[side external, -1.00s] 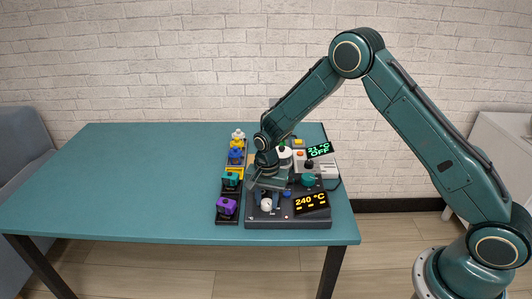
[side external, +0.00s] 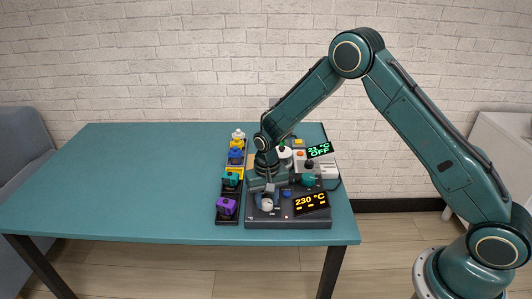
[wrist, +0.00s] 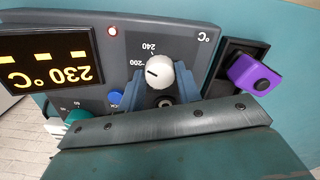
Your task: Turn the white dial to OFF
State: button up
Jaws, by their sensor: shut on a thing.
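The white dial (side external: 267,204) sits on the front left of a dark grey control unit (side external: 290,222). In the wrist view the white dial (wrist: 158,73) has a dark pointer line, and the marks 240 and 200 show beside it. My gripper (side external: 267,196) is down at the dial, and its blue-grey fingers stand on either side of it in the wrist view (wrist: 155,85), shut on it. The unit's orange display (side external: 311,203) reads 230 °C. An OFF mark on this dial's scale is not visible.
A purple knob (side external: 227,206) stands close left of the unit, with a teal knob (side external: 231,179) behind it. A blue button (side external: 287,193) and teal dial (side external: 308,180) are right of my gripper. A green display (side external: 320,150) behind reads 21 °C OFF. The table's left side is clear.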

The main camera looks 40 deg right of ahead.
jog(key=n, duration=1.1)
jog(key=shift+n, duration=0.4)
jog(key=n, duration=1.1)
jog(key=shift+n, duration=0.3)
jog(key=o, duration=1)
jog(key=shift+r, duration=0.15)
